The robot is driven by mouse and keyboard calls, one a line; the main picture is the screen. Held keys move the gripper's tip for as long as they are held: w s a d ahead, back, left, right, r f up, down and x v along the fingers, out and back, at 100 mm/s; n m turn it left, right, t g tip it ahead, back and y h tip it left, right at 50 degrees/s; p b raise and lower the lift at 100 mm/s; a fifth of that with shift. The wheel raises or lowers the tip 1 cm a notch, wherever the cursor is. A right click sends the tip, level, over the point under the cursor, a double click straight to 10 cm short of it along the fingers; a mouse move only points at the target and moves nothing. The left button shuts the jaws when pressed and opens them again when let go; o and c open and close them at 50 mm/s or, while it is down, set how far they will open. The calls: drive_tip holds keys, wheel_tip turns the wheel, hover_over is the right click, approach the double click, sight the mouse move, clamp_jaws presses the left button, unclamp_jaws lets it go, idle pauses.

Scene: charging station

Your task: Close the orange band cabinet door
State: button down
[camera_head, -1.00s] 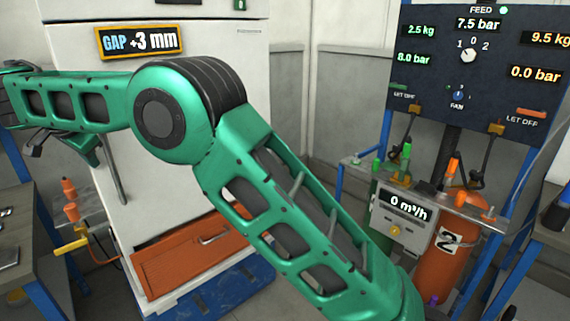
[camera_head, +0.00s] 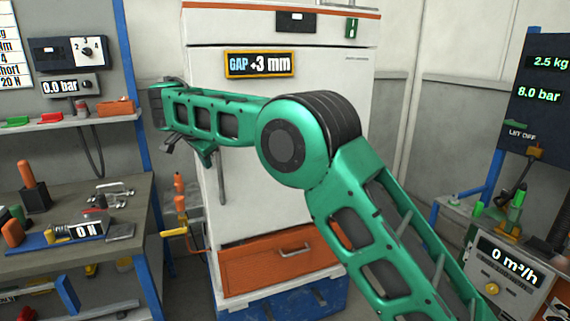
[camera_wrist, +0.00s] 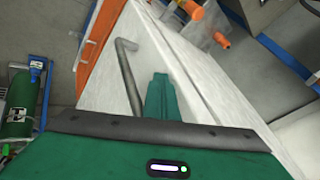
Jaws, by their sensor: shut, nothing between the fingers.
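The white cabinet with an orange band (camera_head: 280,9) along its top stands in the middle of the head view. Its white door (camera_head: 300,185) looks nearly flush with the body, and the display (camera_head: 260,64) on it reads GAP +3 mm. A grey bar handle (camera_head: 222,180) hangs at the door's left side; the handle (camera_wrist: 128,75) also shows in the wrist view. My gripper (camera_head: 207,156) is shut and empty near the handle's upper end, in front of the door. In the wrist view my gripper (camera_wrist: 161,95) points along the white door face; I cannot tell whether it touches.
An orange drawer front (camera_head: 280,262) sits below the door, above a blue base (camera_head: 285,300). A workbench (camera_head: 70,200) with tools stands left. A valve with a yellow handle (camera_head: 174,231) stands close to the cabinet's left side. A gas stand (camera_head: 505,262) is at right.

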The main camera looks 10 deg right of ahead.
drive_tip(key=s+a+r, duration=0.2)
drive_tip(key=s+r, duration=0.6)
drive_tip(key=s, duration=0.1)
drive_tip(key=w+d+g+h, duration=0.2)
drive_tip(key=d, duration=2.2)
drive_tip(key=s+d+f+n+g, duration=0.1)
drive_tip(key=s+d, duration=0.3)
drive_tip(key=d, duration=0.6)
drive_tip(key=s+d+f+g, duration=0.15)
drive_tip(key=s+d, duration=0.25)
drive_tip(key=d, duration=0.6)
drive_tip(key=s+d+f+n+g, duration=0.1)
drive_tip(key=s+d+f, duration=0.2)
drive_tip(key=s+d, duration=0.45)
drive_tip(key=s+d+f, duration=0.4)
drive_tip(key=s+d, duration=0.2)
drive_tip(key=s, duration=0.3)
drive_tip(key=s+f+g+y, duration=0.1)
drive_tip(key=s+f, duration=0.3)
drive_tip(key=s, duration=0.6)
drive_tip(key=s+f+n+y, duration=0.1)
drive_tip(key=s+f, duration=0.4)
drive_tip(key=s, duration=0.5)
drive_tip(key=shift+s+d+f+g, duration=0.3)
drive_tip(key=shift+s+g, duration=0.05)
